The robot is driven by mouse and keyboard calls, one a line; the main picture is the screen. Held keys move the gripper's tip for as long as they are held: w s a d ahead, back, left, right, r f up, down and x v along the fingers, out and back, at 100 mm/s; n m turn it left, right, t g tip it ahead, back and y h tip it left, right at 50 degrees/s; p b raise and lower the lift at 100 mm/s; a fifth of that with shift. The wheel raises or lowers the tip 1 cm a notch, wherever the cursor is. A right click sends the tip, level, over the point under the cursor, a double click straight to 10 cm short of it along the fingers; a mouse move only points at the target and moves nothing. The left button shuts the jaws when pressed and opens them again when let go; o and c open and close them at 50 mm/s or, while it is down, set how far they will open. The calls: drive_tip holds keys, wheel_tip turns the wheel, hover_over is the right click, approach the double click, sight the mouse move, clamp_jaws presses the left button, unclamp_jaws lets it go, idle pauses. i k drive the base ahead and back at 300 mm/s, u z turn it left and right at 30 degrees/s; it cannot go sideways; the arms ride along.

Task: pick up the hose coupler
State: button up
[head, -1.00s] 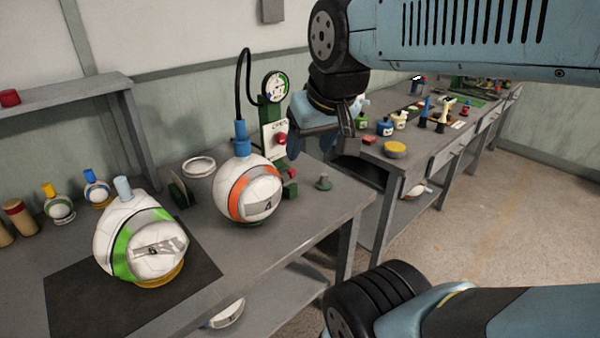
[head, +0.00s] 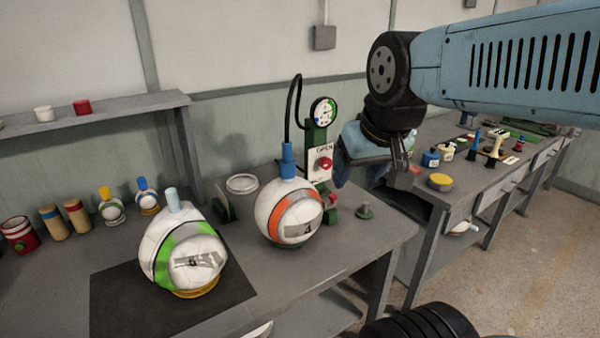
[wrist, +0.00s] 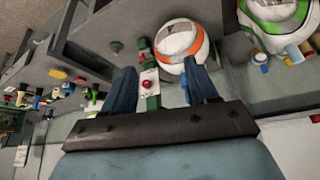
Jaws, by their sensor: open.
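The hose coupler (head: 287,158) is a blue upright cylinder on top of the orange-and-white ball (head: 289,213), with a black hose (head: 294,102) arching from it to the green gauge stand. My gripper (head: 376,172) is open and empty, right of the coupler and stand in the head view. In the wrist view my gripper (wrist: 158,70) points toward the stand and the orange ball (wrist: 181,40). The coupler is mostly hidden there behind the right-hand finger. The gripper is apart from the coupler.
The green stand with gauge (head: 322,112) and red button stands right behind the ball. A green-and-white ball (head: 182,250) with a light-blue neck sits on a dark mat (head: 118,297). A white ring (head: 242,184) and small green knob (head: 364,211) lie nearby.

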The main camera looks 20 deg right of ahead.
sight(288, 170)
drive_tip(key=u, duration=0.05)
drive_tip(key=k, duration=1.05)
drive_tip(key=z, duration=0.55)
drive_tip(key=i, duration=1.5)
